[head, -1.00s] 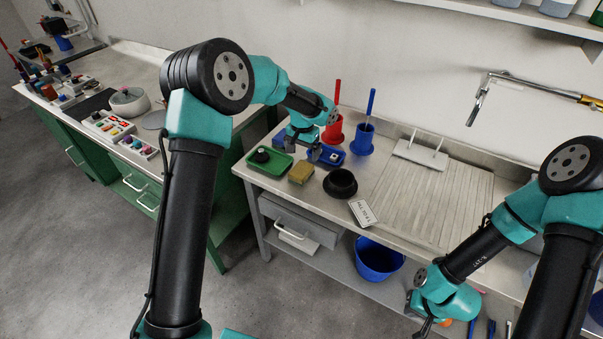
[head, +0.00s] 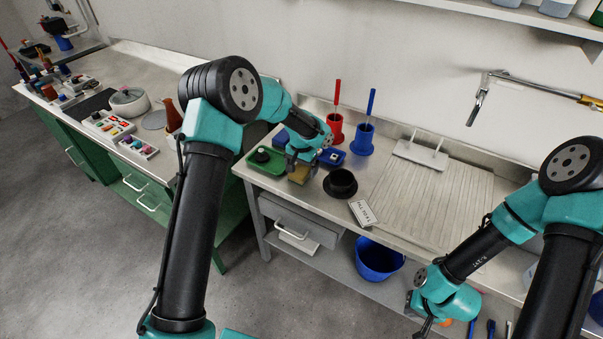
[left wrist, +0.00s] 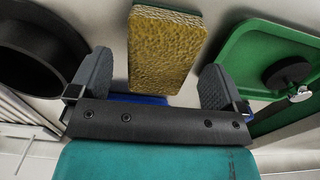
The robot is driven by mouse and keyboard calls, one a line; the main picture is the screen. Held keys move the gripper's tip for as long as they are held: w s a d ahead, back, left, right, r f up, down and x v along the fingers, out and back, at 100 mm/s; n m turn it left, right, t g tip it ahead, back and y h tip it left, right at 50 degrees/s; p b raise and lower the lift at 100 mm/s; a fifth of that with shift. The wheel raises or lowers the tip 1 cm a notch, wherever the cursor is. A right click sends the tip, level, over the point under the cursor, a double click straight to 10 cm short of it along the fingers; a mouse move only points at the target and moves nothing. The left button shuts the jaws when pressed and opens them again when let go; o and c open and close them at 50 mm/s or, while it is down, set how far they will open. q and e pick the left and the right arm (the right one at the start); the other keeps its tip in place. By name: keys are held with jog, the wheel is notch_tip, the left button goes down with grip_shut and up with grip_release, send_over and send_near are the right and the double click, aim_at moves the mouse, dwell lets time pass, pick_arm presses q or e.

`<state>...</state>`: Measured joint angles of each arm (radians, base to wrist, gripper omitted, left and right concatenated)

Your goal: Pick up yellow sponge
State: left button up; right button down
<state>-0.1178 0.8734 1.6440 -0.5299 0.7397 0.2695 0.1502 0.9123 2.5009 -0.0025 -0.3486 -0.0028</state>
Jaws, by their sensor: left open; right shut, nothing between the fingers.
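The yellow sponge (head: 299,174) lies on the steel counter between the green tray and the black bowl, partly hidden by my left gripper in the head view. In the left wrist view the sponge (left wrist: 166,48) shows its rough top, between and beyond the two fingertips. My left gripper (head: 301,166) is open and empty, over the sponge; its fingers (left wrist: 160,85) stand on either side of it, apart from it. My right gripper (head: 424,328) is low at the right, in front of the counter, shut and empty.
A green tray (head: 252,167) with a black object is left of the sponge, and a black bowl (head: 341,185) is right. A blue tray (head: 337,157), red holder (head: 335,133) and blue holder (head: 362,140) stand behind. A ribbed drainboard (head: 430,195) lies to the right.

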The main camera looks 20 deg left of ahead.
pick_arm(q)
notch_tip(320, 180, down, 2)
jog(key=shift+f, duration=0.15)
dwell(0.4)
jog(key=c, duration=1.1)
jog(key=shift+o, duration=0.2)
jog(key=shift+r, duration=0.45)
notch_tip(320, 180, up, 3)
jog(key=shift+f, duration=0.1)
jog(key=s+d, duration=0.2)
jog(key=s, duration=0.5)
jog(key=s+d+r, duration=0.1)
jog(key=s+d, duration=0.1)
jog(key=s, duration=0.6)
jog(key=shift+s+d+r, duration=0.15)
jog(key=shift+s+d, duration=0.05)
jog(key=shift+d, duration=0.05)
